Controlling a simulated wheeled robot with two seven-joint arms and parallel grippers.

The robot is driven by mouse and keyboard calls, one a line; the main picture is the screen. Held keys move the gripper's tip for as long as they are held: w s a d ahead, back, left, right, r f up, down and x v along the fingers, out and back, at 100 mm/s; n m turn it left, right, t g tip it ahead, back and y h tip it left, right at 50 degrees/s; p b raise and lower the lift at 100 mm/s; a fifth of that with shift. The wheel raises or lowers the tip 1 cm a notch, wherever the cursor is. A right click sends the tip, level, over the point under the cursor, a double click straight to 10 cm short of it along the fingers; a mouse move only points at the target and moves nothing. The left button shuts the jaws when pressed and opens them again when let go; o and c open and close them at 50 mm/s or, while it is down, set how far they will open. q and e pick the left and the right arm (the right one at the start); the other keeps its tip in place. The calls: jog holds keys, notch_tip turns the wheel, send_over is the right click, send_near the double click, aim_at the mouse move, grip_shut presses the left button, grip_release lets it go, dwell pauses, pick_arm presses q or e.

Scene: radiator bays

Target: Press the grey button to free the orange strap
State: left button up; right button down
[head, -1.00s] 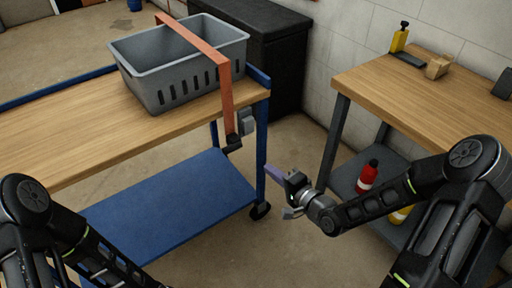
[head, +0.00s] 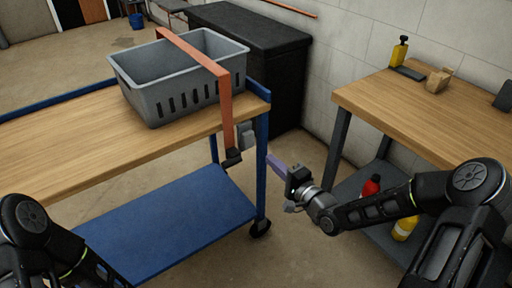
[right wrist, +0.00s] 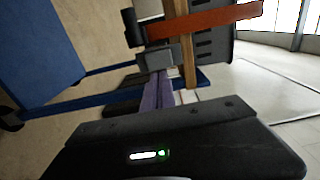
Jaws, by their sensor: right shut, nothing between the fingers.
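The orange strap (head: 225,105) runs over the grey crate (head: 175,100) and down the cart's end to a black buckle (head: 232,157). A small grey block (head: 247,136), which looks like the grey button, sits beside the buckle at the cart's edge. My right gripper (head: 272,160) is shut and empty, its purple fingers just right of and below the grey block. In the right wrist view the fingers (right wrist: 160,90) point at the grey block (right wrist: 160,58), with the strap (right wrist: 205,21) beyond; contact is unclear. My left gripper is out of view.
The crate stands on the wooden-topped blue cart (head: 60,150). A second bench (head: 430,110) stands right, with a yellow bottle (head: 399,50) on top and red and yellow bottles below. A black cabinet (head: 270,50) stands behind. Floor is open between cart and bench.

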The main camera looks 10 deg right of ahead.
aim_at(250, 141)
jog(key=x, duration=0.9)
jog(key=shift+b, duration=0.3)
